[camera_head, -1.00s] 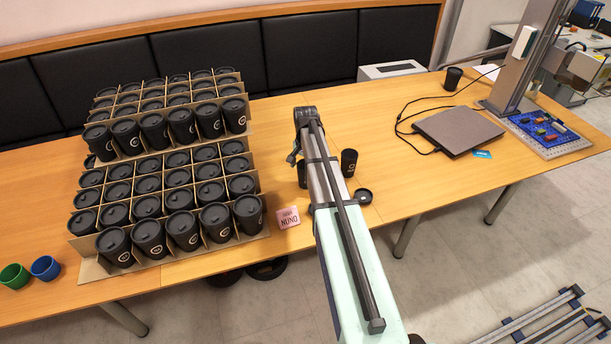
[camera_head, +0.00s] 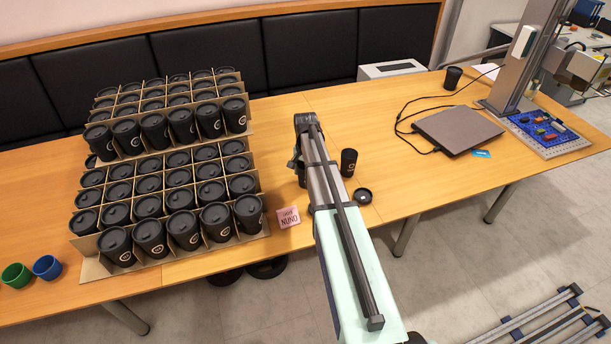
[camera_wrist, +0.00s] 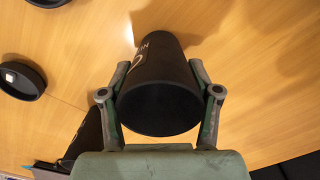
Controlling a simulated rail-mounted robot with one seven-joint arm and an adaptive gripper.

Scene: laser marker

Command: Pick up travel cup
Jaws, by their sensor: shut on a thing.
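My gripper is shut on a black travel cup, which sits between its two fingers in the wrist view (camera_wrist: 160,102). The cup's dark round end faces the camera, and pale lettering shows on its side. In the head view my gripper (camera_head: 295,157) is at the middle of the table, and the held cup (camera_head: 302,178) is mostly hidden behind my arm. I cannot tell whether it touches the table. A second black cup (camera_head: 348,162) stands just right of my arm. A black round lid (camera_head: 363,195) lies in front of that cup.
Cardboard trays of several lidded black cups (camera_head: 165,200) fill the left. A pink name card (camera_head: 288,217) lies between them and my arm. A green cup (camera_head: 15,276) and a blue cup (camera_head: 46,267) stand far left. A laptop (camera_head: 457,130) and the laser stand (camera_head: 520,70) are right.

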